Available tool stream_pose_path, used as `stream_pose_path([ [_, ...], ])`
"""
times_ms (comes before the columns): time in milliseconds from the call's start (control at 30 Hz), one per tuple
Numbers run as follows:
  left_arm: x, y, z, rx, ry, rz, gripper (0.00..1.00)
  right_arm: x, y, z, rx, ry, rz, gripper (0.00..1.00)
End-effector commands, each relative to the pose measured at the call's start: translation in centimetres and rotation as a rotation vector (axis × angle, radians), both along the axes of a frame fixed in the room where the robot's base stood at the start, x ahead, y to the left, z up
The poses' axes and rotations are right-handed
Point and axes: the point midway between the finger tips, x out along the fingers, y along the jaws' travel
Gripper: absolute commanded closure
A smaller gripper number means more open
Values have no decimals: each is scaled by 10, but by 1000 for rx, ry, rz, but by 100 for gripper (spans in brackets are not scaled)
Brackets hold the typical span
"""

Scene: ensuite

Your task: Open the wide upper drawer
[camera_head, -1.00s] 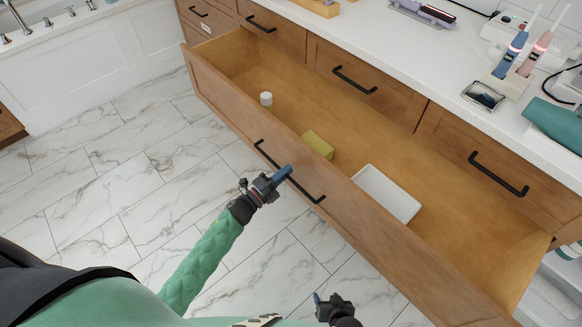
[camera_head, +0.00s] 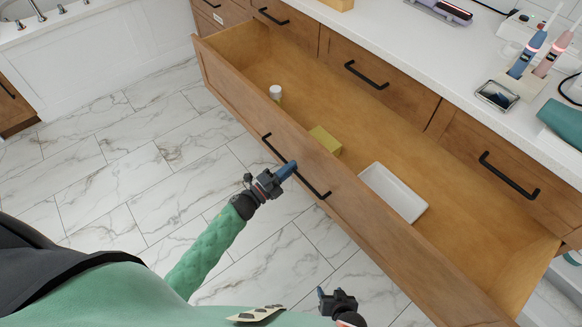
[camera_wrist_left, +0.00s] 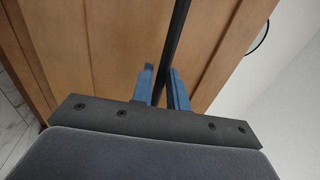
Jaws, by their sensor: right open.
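The wide upper drawer (camera_head: 222,75) is wooden and stands far out from the cabinet, its inside in full view. Its long black bar handle (camera_head: 316,188) is on the front panel; the bar also shows in the left wrist view (camera_wrist_left: 178,35). My left gripper (camera_head: 288,170) is at the middle of this handle. In the left wrist view, its two blue fingers (camera_wrist_left: 164,88) lie close on either side of the bar, shut on it. My right gripper (camera_head: 326,296) is open and empty, low in the head view, apart from the drawer.
The drawer holds a small white-capped bottle (camera_head: 275,93), a yellow-green block (camera_head: 325,140) and a white tray (camera_head: 394,192). Closed drawers with black handles (camera_head: 366,75) are behind it. The white counter (camera_head: 420,50) carries toothbrushes (camera_head: 528,54) and a teal cloth (camera_head: 562,122). The marble floor (camera_head: 110,150) is clear.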

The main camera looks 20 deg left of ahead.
Motion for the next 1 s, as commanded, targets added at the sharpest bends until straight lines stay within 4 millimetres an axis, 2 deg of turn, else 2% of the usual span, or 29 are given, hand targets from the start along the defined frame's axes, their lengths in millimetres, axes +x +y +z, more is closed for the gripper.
stream_pose_path([
  [233, -31, 22, -9, 2, 1, 0, 84, 0, 0, -3, 0, 0, 0, 45],
  [433, -49, 36, -13, 1, 2, 1, 84, -1, 0, -5, 0, 0, 0, 45],
  [600, -55, 40, -14, 1, 0, 0, 84, -2, 0, -6, 0, 1, -1, 45],
  [1000, -55, 40, -14, 1, 0, 1, 84, -3, 0, -6, 0, 3, 0, 45],
])
